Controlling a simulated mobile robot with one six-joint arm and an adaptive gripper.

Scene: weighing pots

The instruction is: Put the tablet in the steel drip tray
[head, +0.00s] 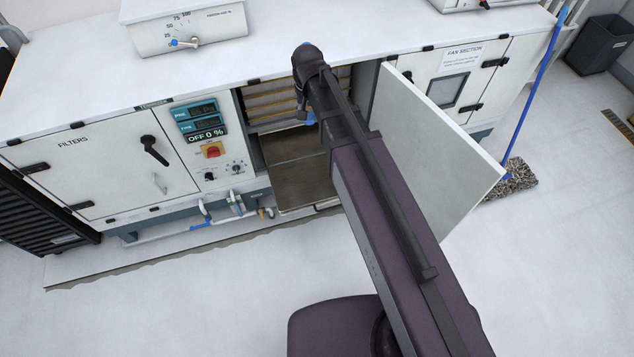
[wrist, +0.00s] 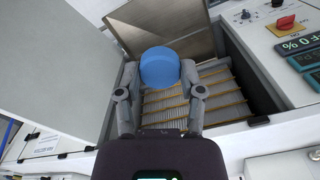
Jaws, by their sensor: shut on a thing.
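The tablet (wrist: 160,67) is a blue round disc in the wrist view, held between the two grey fingers of my gripper (wrist: 160,75). A bit of blue, likely the same tablet (head: 310,119), shows beside the end of my arm in the head view. The steel drip tray (head: 304,187) is a brownish metal surface low in the open cabinet bay, partly hidden by my arm. It also shows at the top of the wrist view (wrist: 150,22). The tablet is apart from the tray, in front of the yellow-striped coil (wrist: 190,100).
The bay's door (head: 432,145) stands open to the right of my arm. A control panel (head: 205,140) with a red switch is left of the bay. A blue-handled mop (head: 512,180) stands farther right. The floor in front is mostly clear.

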